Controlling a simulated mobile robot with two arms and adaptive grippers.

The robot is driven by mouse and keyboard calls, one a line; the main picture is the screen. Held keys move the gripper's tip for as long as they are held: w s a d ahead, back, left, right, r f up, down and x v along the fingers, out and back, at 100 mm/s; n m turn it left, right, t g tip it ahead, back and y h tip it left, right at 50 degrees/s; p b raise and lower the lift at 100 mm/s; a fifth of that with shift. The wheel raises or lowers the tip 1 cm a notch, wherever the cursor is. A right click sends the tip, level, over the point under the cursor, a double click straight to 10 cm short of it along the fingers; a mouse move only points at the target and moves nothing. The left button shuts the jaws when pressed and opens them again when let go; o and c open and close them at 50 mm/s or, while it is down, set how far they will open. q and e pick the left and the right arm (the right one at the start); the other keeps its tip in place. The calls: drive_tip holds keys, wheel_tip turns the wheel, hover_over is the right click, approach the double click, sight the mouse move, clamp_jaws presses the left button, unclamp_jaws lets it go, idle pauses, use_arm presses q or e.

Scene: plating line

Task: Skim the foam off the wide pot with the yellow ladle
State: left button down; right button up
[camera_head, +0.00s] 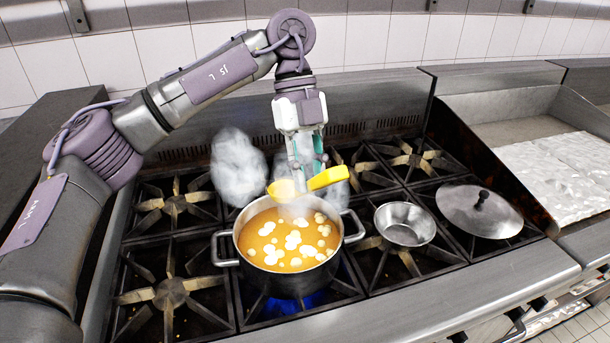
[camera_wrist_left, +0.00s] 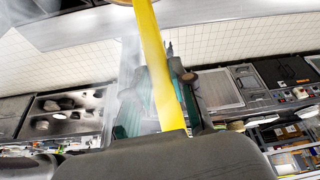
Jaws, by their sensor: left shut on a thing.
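The wide pot (camera_head: 291,283) stands on a lit burner, with orange broth and several pale foam patches (camera_head: 292,240) on its surface. My left gripper (camera_head: 306,178) is above the pot's far side, shut on the yellow ladle (camera_head: 328,178). The ladle's handle points right and its bowl (camera_head: 283,190) is at the left, over the pot's far rim; I cannot tell whether it touches the broth. In the left wrist view the yellow handle (camera_wrist_left: 160,70) runs up from the gripper (camera_wrist_left: 175,125). My right gripper is in neither view.
A small metal bowl (camera_head: 405,224) sits right of the pot on the stove. A metal lid (camera_head: 480,211) with a dark knob lies further right. Steam (camera_head: 238,168) rises behind the pot. Blue flame (camera_head: 290,303) shows under it. Empty burner grates (camera_head: 172,290) are at the left.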

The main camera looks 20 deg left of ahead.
use_arm(q)
drive_tip(key=shift+f, duration=0.45)
drive_tip(key=shift+a+f+b, duration=0.1)
drive_tip(key=shift+f+b, duration=0.65)
drive_tip(key=shift+b, duration=0.1)
drive_tip(key=shift+a+f+b, duration=0.15)
drive_tip(key=shift+f+b, duration=0.45)
drive_tip(key=shift+f, duration=0.15)
wheel_tip(320, 180, down, 9)
drive_tip(key=b, duration=0.5)
drive_tip(key=shift+r, duration=0.15)
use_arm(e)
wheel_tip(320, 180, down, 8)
